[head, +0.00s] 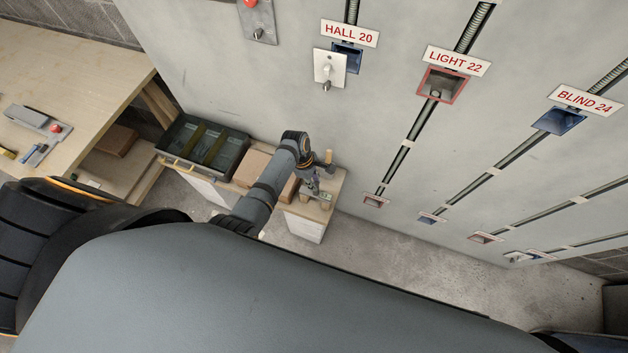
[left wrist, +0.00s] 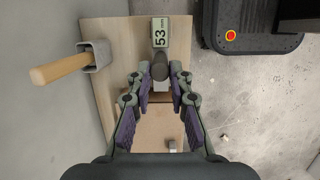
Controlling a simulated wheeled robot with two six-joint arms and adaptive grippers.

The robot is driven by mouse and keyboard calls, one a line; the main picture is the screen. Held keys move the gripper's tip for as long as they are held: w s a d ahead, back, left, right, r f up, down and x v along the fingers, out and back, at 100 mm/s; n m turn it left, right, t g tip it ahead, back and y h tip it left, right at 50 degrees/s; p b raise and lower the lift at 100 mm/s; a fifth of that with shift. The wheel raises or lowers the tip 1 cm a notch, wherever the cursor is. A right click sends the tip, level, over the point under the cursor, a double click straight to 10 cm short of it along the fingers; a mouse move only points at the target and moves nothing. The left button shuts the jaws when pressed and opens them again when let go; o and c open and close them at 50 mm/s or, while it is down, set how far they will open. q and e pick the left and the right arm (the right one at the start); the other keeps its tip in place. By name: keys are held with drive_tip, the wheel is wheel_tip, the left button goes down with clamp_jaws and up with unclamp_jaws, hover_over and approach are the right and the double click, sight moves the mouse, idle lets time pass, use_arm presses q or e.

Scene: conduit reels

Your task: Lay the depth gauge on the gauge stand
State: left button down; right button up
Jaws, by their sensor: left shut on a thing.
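My left gripper (head: 314,186) is over the right end of the low wooden bench at the wall. It also shows in the left wrist view (left wrist: 160,78), its purple-padded fingers closed on the dark rounded part of the depth gauge (left wrist: 160,68). A green-grey block marked 53 mm is just beyond the fingertips and looks like part of the gauge. In the head view the gauge is small and partly behind the gripper. I cannot make out a separate gauge stand, or tell whether the gauge touches the bench. My right gripper is not in view.
A wooden-handled tool (left wrist: 60,69) stands in a grey holder (left wrist: 96,56) left of the gripper. A dark tray (head: 205,145) and a brown box (head: 252,167) share the bench (head: 303,208). The grey wall (head: 260,85) with conduits rises close behind.

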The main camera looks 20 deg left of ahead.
use_arm(q)
drive_tip(key=shift+f, duration=0.25)
drive_tip(key=c, duration=1.1)
unclamp_jaws()
drive_tip(key=shift+c, duration=0.2)
drive_tip(key=v, duration=1.2)
